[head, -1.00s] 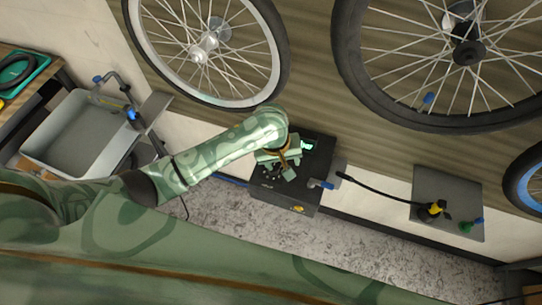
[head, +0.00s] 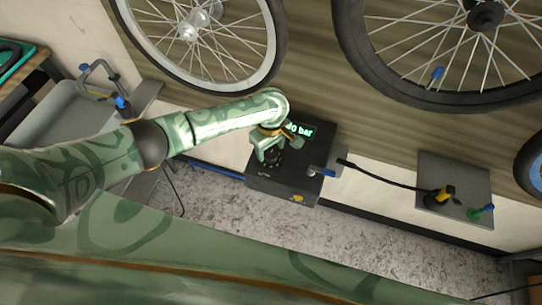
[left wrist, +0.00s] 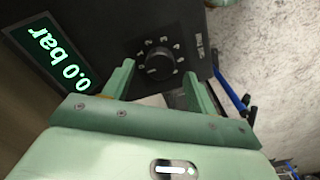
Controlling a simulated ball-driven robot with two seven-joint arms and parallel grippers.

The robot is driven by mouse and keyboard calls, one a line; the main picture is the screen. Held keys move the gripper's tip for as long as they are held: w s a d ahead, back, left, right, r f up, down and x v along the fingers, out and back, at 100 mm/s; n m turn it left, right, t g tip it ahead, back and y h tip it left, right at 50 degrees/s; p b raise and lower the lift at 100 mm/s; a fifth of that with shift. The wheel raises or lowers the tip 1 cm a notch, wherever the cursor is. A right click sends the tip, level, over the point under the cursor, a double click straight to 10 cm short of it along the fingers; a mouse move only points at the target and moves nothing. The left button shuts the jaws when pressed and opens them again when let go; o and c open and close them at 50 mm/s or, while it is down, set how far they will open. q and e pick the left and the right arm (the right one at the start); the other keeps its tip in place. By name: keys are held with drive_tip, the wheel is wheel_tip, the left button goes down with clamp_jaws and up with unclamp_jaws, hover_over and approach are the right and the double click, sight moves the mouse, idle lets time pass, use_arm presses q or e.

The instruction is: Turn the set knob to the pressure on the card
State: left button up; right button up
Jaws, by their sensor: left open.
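The set knob (left wrist: 158,62) is black and round, with pale marks around it, on the face of a dark inflator box (left wrist: 110,25). The box's green display (left wrist: 55,55) reads 0.0 bar. In the head view the box (head: 310,177) stands below the wheels, and its display (head: 300,130) is partly covered by my gripper. My left gripper (head: 276,150) is open over the knob. In the left wrist view its fingertips (left wrist: 159,70) lie either side of the knob, apart from it as far as I can tell. I cannot make out a pressure card. My right gripper is out of view.
A hose (head: 385,179) runs right from near the box to a grey plate (head: 458,172) with yellow and green fittings. Bicycle wheels (head: 275,60) hang above. A grey basin (head: 50,115) with a tap is at left. Speckled floor (head: 225,205) is open below.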

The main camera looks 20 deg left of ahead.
sight(270, 155)
use_arm(q)
drive_tip(key=shift+f+b, duration=0.5)
drive_tip(key=shift+f, duration=0.95)
